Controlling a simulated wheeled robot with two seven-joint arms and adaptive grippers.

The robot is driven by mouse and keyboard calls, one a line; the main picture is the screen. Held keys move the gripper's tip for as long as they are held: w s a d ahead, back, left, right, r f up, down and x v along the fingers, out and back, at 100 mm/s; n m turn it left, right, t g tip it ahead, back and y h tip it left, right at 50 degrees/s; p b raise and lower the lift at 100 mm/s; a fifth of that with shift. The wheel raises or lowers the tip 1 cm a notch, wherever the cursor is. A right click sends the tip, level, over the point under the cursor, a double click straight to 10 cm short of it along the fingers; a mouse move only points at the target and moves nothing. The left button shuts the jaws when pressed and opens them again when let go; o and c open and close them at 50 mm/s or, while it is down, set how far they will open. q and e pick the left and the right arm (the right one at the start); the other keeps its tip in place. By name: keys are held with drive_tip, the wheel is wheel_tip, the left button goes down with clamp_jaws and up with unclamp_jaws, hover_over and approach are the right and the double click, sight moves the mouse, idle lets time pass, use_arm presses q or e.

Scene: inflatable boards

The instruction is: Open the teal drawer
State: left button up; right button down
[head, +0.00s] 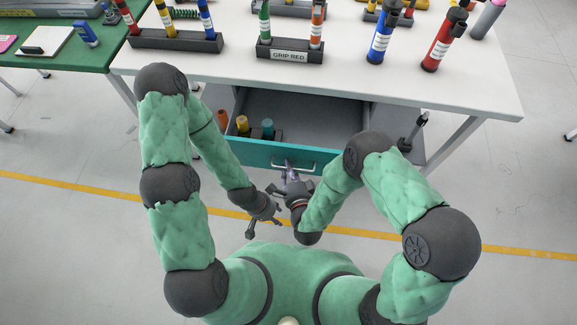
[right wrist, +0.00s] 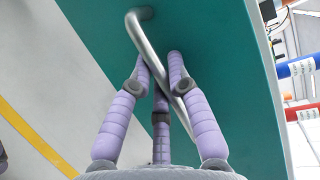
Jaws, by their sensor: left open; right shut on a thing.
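The teal drawer (head: 255,152) under the white table stands pulled out, with its grey inside showing. Its silver bar handle (head: 312,166) is on the front; in the right wrist view the handle (right wrist: 147,42) crosses between purple fingers. My right gripper (head: 290,172) is shut on the handle; the right wrist view also shows the gripper (right wrist: 165,75) with its fingertips at the bar. My left gripper (head: 266,213) is open and empty, lower and to the left of the right one, apart from the drawer.
The white table (head: 340,85) above carries racks of coloured tubes and standing bottles (head: 382,40). A green table (head: 75,60) is at the left. The floor in front is clear.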

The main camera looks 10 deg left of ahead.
drive_tip(key=shift+s, duration=0.5)
drive_tip(key=c, duration=1.4)
unclamp_jaws()
